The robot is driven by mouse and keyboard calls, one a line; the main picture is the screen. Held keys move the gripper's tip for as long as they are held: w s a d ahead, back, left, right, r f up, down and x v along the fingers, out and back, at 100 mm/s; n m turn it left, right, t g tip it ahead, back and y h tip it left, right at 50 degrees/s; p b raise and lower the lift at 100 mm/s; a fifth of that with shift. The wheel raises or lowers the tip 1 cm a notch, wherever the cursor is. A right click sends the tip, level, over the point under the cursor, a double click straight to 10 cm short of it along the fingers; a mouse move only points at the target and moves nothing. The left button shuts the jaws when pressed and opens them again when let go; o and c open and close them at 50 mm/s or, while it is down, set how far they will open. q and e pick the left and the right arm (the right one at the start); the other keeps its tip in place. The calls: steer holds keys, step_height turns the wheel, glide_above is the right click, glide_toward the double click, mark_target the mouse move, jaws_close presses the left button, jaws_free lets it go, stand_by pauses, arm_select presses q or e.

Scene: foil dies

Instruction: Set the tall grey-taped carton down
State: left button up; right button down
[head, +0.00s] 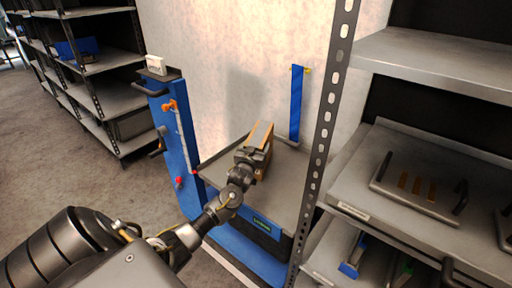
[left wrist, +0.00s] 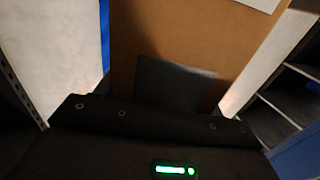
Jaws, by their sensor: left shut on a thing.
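The tall brown carton (head: 261,134) with a grey tape strip is at my left gripper (head: 249,158), over the grey top of the blue cart. My left gripper is shut on the carton. In the left wrist view the carton's brown face (left wrist: 170,40) fills the middle, with a dark grey patch (left wrist: 175,82) low on it and a piece of white at its top edge. I cannot tell whether the carton's bottom touches the cart top (head: 283,190). My right gripper is not in view.
The blue cart (head: 178,150) has an upright handle side at left and a blue post (head: 296,104) at the back. A perforated rack post (head: 323,130) and grey shelves (head: 440,60) stand close on the right. A tray with bronze-coloured strips (head: 417,190) lies on a shelf there.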

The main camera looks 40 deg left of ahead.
arm_select(q)
steer(key=o, duration=1.9)
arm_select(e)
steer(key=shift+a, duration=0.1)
arm_select(q)
steer(key=v, duration=1.2)
steer(key=shift+r+p, duration=0.1)
steer(key=shift+p, duration=0.25)
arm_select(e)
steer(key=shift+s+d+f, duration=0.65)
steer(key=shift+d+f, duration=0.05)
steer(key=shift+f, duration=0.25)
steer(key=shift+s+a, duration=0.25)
